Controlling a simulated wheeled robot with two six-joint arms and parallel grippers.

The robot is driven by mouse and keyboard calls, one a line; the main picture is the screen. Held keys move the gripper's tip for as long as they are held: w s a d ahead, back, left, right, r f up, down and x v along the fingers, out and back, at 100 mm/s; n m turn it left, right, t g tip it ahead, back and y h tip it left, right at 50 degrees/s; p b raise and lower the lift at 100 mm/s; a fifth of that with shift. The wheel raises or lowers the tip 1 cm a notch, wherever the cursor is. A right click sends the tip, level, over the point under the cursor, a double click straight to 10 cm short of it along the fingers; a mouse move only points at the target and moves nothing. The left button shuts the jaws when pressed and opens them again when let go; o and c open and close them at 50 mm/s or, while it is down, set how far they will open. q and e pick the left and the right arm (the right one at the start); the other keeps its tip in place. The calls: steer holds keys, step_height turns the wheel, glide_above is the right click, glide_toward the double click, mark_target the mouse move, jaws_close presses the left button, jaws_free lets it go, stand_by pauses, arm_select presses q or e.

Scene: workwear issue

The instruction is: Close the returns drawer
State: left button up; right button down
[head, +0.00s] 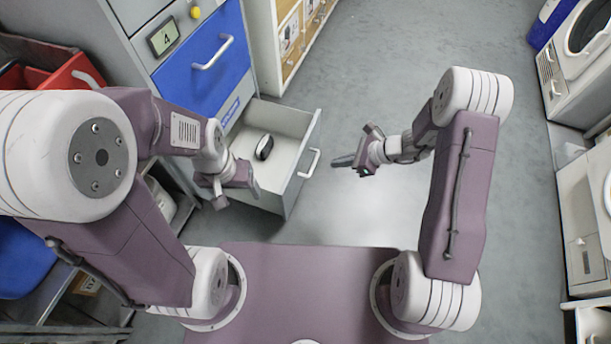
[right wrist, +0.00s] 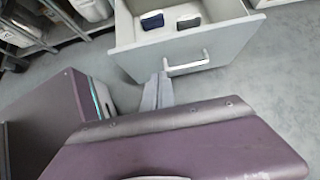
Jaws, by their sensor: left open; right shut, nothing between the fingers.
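The returns drawer (head: 300,172) stands pulled out of the grey cabinet below a blue drawer front. Its handle (head: 309,163) is on the front panel. A dark item (head: 264,147) lies inside. In the right wrist view the drawer (right wrist: 228,48) holds two small dark items, and its handle (right wrist: 187,66) faces me. My left gripper (head: 238,194) is open and overlaps the near side of the drawer in the head view; I cannot tell whether it touches. My right gripper (head: 343,161) is shut and empty, just in front of the handle; its fingertips (right wrist: 161,77) appear close to it.
The blue drawer front (head: 202,68) above is closed. A red bin (head: 62,78) stands on the left. White machines (head: 575,55) line the right side. The grey floor (head: 400,50) between is clear. A shelf rack (right wrist: 45,35) stands at the upper left in the right wrist view.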

steer(key=b, duration=0.8)
glide_toward(297, 166)
steer(key=x, duration=0.5)
steer(key=shift+a+f, duration=0.2)
arm_select(q)
step_height(297, 166, down, 8)
steer(key=shift+f, duration=0.15)
arm_select(e)
steer(key=shift+a+r, duration=0.1)
